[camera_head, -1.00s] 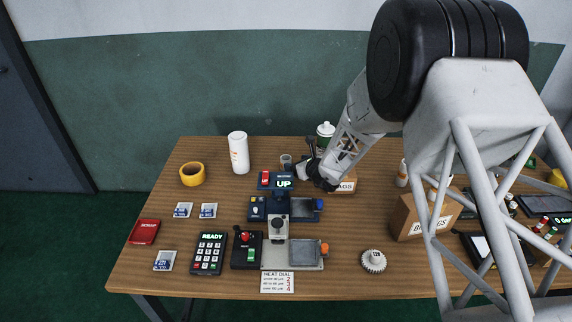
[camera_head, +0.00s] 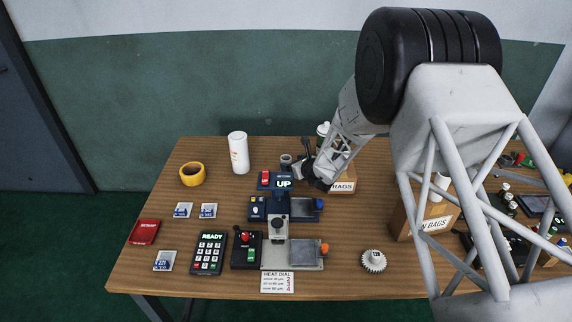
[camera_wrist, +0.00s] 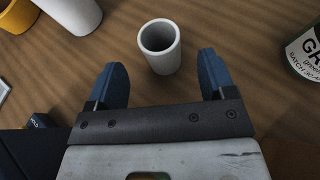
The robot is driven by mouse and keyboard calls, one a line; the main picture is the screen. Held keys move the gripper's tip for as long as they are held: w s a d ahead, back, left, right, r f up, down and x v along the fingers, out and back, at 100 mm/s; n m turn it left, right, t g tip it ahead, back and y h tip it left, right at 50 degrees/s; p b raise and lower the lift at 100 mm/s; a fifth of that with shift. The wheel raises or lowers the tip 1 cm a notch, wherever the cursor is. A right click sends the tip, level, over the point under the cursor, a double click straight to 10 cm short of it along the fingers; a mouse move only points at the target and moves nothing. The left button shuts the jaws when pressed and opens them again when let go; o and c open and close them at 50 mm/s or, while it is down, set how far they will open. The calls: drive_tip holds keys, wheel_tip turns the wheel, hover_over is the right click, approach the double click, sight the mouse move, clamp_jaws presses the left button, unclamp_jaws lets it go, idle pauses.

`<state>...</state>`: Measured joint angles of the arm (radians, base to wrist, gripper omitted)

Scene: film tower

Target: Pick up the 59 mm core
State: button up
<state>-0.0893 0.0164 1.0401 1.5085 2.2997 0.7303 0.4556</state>
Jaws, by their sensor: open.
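A small grey hollow cylinder, which looks like the core (camera_head: 286,161), stands upright at the back of the table, just left of my gripper (camera_head: 301,167). In the wrist view the core (camera_wrist: 160,48) shows its open top and lies just beyond and between the two blue fingertips. My gripper (camera_wrist: 162,62) is open, its fingers spread wider than the core, with nothing held. No size mark is readable on the core. In the head view the arm and dark finger parts partly crowd it.
A machine with an "UP" display (camera_head: 283,184) is in front of the core.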

sight(289, 162)
idle(0.3)
drive_tip(key=shift+x, duration=2.6)
drive_tip(key=c, duration=1)
drive_tip(key=shift+r, duration=0.1)
drive_tip(key=shift+r, duration=4.95)
